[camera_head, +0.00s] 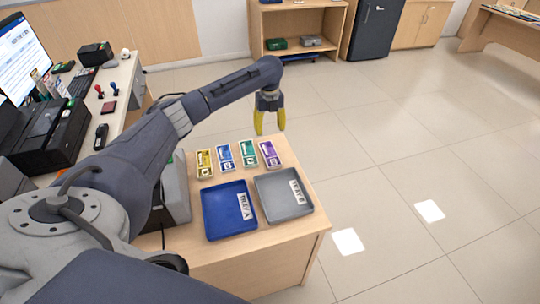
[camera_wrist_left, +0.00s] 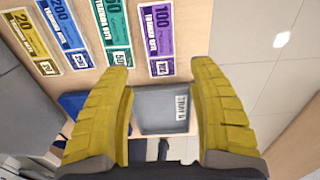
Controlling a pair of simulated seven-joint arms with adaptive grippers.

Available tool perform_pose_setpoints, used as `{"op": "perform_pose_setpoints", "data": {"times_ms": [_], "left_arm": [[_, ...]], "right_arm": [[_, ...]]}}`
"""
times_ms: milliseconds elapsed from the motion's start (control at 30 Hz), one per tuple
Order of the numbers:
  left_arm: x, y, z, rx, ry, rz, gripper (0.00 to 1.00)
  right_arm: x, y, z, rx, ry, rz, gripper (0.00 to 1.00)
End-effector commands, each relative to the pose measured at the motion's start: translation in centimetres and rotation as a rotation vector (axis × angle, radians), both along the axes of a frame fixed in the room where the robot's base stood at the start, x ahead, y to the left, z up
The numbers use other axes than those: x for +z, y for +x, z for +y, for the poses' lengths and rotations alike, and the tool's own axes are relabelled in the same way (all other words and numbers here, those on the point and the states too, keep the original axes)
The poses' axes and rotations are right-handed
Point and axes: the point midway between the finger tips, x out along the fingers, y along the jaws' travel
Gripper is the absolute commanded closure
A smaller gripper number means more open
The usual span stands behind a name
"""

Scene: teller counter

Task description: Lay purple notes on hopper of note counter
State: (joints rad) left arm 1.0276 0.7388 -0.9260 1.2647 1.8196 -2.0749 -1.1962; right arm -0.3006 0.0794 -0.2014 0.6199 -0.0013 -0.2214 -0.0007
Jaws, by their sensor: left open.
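The purple notes (camera_head: 270,154) lie on the wooden counter, rightmost in a row of four note bundles. They also show in the left wrist view (camera_wrist_left: 158,40), beyond the fingertips and roughly between them. My left gripper (camera_head: 270,131) has yellow fingers, points down and is open and empty, above and apart from the purple notes. In the left wrist view its two fingers (camera_wrist_left: 160,69) stand wide apart. A grey machine (camera_head: 178,190), which may be the note counter, stands left of the trays; my left arm covers much of it and I cannot make out its hopper. My right gripper is not in view.
Green (camera_head: 248,153), blue (camera_head: 225,158) and yellow (camera_head: 204,162) note bundles lie close beside the purple one. A blue tray (camera_head: 229,211) and a grey tray (camera_head: 284,195) sit in front, near the counter's edges. Open floor lies to the right.

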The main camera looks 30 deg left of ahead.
Motion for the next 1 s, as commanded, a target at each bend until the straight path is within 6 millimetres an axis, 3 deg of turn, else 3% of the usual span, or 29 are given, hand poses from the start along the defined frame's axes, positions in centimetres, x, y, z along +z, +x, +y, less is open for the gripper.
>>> {"op": "perform_pose_setpoints", "data": {"times_ms": [200,400,767,1000], "left_arm": [[-4.2,-0.1,-0.1,0.001,-0.002,0.003,0.4],[-7.0,-0.1,0.0,0.002,-0.001,0.001,0.4],[-9.0,-0.1,-0.1,0.001,-0.001,0.0,0.4],[-11.8,-0.6,-0.4,0.002,-0.002,0.001,0.4]], "right_arm": [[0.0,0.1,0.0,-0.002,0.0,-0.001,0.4],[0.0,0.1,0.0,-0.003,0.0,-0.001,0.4],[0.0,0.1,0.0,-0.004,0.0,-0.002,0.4],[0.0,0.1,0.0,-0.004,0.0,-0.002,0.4]]}}
